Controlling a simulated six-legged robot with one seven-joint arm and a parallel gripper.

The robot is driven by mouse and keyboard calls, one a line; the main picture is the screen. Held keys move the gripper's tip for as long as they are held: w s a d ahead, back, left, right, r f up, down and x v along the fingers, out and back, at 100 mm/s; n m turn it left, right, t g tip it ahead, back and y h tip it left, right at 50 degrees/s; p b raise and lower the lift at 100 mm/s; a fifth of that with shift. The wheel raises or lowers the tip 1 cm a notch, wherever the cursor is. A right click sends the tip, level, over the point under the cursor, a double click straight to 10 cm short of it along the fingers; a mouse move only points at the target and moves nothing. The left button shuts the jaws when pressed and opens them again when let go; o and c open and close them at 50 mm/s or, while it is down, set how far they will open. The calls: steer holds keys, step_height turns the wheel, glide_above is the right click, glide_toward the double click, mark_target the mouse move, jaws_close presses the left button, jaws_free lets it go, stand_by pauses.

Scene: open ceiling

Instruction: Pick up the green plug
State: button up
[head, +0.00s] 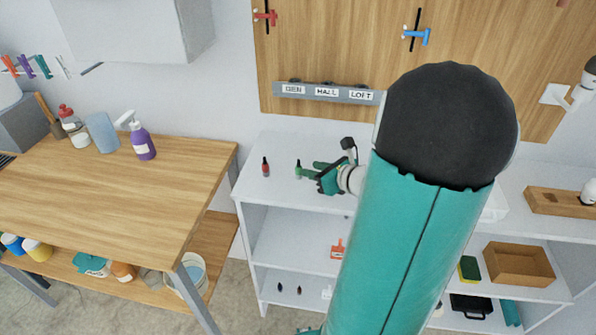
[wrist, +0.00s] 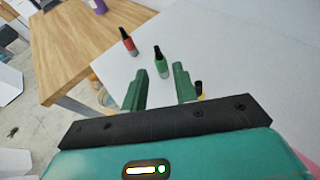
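The green plug (wrist: 162,64), with a dark top, stands upright on the white shelf top in the wrist view. It also shows in the head view (head: 298,172), at the tip end of my gripper. My gripper (wrist: 159,82) is open, with its two green fingers apart and nothing held between them. The plug appears just beyond the fingertips, roughly in line with the gap. In the head view my gripper (head: 312,171) reaches in from the right, low over the shelf top; whether it touches the plug is unclear there.
A red plug (wrist: 128,44) stands left of the green one. A dark-topped object (wrist: 199,90) is partly hidden beside the right finger. The white shelf top (head: 262,195) is clear around the plugs. A wooden table (head: 110,190) stands left; a label strip (head: 310,98) hangs behind.

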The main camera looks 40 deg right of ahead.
mark_target(300, 166)
steer(key=x, duration=0.5)
steer(key=shift+s, duration=0.1)
steer(key=shift+c, duration=0.2)
jaws_close()
steer(key=shift+r, duration=0.1)
